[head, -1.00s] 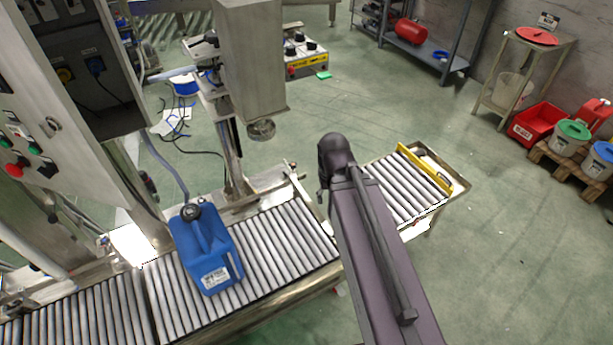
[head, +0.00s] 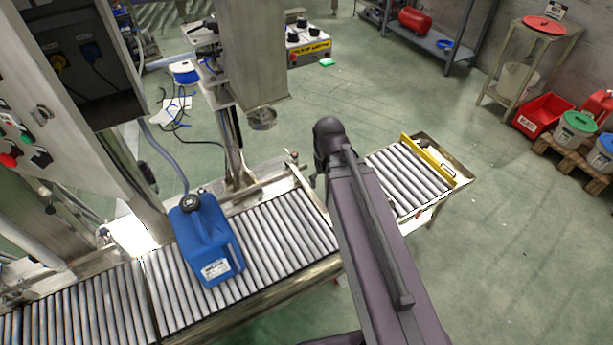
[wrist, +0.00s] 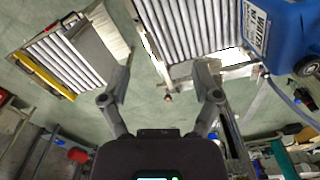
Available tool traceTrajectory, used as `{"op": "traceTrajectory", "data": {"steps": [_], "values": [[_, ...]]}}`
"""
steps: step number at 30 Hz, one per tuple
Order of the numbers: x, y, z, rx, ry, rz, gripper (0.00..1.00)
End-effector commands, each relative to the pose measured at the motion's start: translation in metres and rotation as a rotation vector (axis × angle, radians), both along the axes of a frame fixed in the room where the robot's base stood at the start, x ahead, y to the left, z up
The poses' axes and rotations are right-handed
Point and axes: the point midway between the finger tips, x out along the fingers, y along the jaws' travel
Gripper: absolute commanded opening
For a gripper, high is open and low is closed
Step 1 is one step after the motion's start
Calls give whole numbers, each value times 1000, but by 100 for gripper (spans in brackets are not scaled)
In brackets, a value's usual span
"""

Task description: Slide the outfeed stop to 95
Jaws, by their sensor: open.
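A yellow bar (head: 428,160), which looks like the outfeed stop, lies across the far end of the short roller section (head: 402,180) at the right. No scale or number is readable beside it. In the wrist view the yellow bar (wrist: 45,77) is at the left, beyond a grey plate. My gripper (wrist: 162,78) is open and empty, with its two fingers spread apart. It is to the right of the bar in that view and not touching it. In the head view my arm hides the gripper and part of the rollers.
A blue jug (head: 207,240) stands on the main roller conveyor (head: 285,235), left of my arm; it also shows in the wrist view (wrist: 275,35). A metal filling column (head: 250,60) rises behind. Shelving, a red bin (head: 543,115) and pails stand at the right. Floor beyond the outfeed is clear.

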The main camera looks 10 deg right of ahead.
Motion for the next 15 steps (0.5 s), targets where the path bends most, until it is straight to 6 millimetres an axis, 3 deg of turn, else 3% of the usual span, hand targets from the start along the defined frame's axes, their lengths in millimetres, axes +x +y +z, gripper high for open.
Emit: {"op": "traceTrajectory", "data": {"steps": [1,15], "values": [[10,0,-14,0,0,6,80],[97,1,-103,0,0,101,80]]}}
